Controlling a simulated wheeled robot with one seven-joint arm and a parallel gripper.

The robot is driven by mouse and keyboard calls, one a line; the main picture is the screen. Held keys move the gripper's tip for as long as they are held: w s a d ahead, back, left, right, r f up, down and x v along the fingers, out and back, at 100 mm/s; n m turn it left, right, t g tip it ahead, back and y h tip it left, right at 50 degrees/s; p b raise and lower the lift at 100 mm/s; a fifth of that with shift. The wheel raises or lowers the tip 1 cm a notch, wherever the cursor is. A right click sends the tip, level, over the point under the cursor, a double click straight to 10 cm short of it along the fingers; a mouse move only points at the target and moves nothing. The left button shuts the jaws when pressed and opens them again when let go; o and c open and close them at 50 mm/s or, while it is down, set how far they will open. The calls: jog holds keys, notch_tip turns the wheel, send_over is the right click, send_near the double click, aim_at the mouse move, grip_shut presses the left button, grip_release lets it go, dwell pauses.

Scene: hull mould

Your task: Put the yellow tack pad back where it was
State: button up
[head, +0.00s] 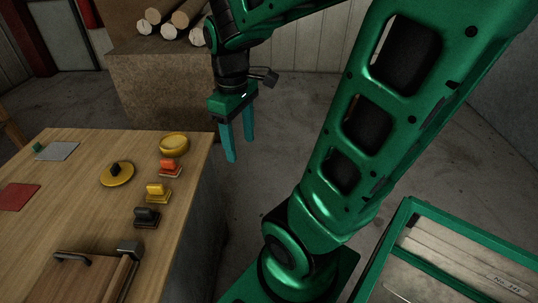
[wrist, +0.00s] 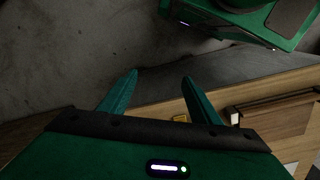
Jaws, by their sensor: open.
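The yellow tack pad (head: 157,193) stands upright on the wooden bench near its right edge. It sits in a row between an orange-red pad (head: 169,168) and a black pad (head: 147,217), apart from both. My gripper (head: 241,150) hangs over the floor just beyond the bench's right edge, pointing down. Its two teal fingers are apart and nothing is between them. The fingers also show in the wrist view (wrist: 160,77), with the bench's edge below them.
On the bench (head: 80,200) are a yellow bowl (head: 174,146), a yellow disc with a black knob (head: 117,174), a grey sheet (head: 57,151), a red sheet (head: 17,196) and a handled wooden board (head: 85,280) with a metal block (head: 130,248). Logs (head: 172,18) lie on a block behind.

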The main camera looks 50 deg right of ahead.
jog(key=s+d+m, duration=0.1)
jog(key=s+m, duration=0.7)
jog(key=s, duration=0.1)
jog(key=shift+s+d+f+m+y, duration=0.2)
jog(key=shift+f+m+y, duration=0.1)
jog(key=shift+f+m, duration=0.15)
jog(key=shift+w+f, duration=0.25)
jog(key=shift+w, duration=0.4)
